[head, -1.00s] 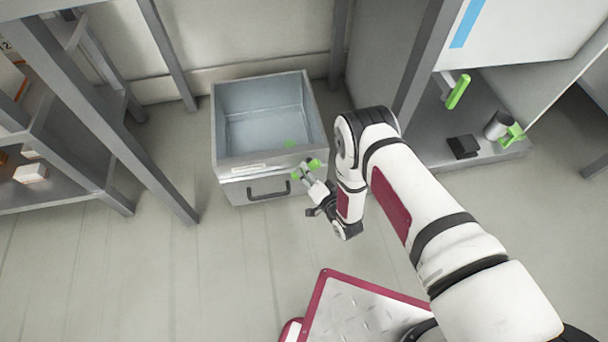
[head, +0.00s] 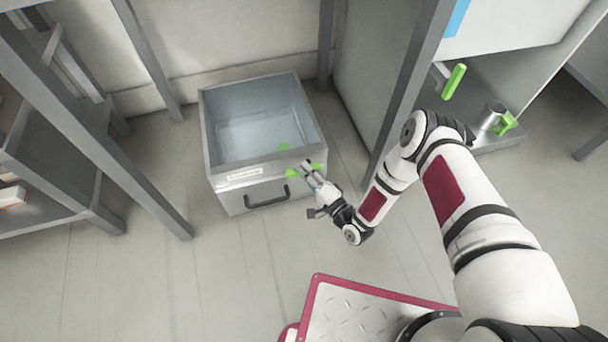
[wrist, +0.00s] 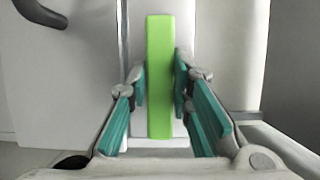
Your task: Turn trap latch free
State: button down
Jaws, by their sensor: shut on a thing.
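A green latch bar (wrist: 160,50) stands upright in the middle of the wrist view. My gripper (wrist: 160,95) is shut on it, with one teal-padded finger at each side. In the head view my gripper (head: 307,171) is at the right part of the front of a grey open-topped bin (head: 228,200).
A dark handle (head: 267,198) is on the bin front, left of my gripper. A cabinet at right has another green lever (head: 454,82) and a grey cylinder (head: 490,117) with a green part. Shelving (head: 60,205) stands at left. Floor in front of the bin is clear.

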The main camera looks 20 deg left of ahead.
dwell(0.4)
jog(key=c, duration=1.4)
grip_release()
jog(key=shift+c, duration=0.2)
jog(key=shift+s, duration=0.1)
jog(key=v, duration=1.2)
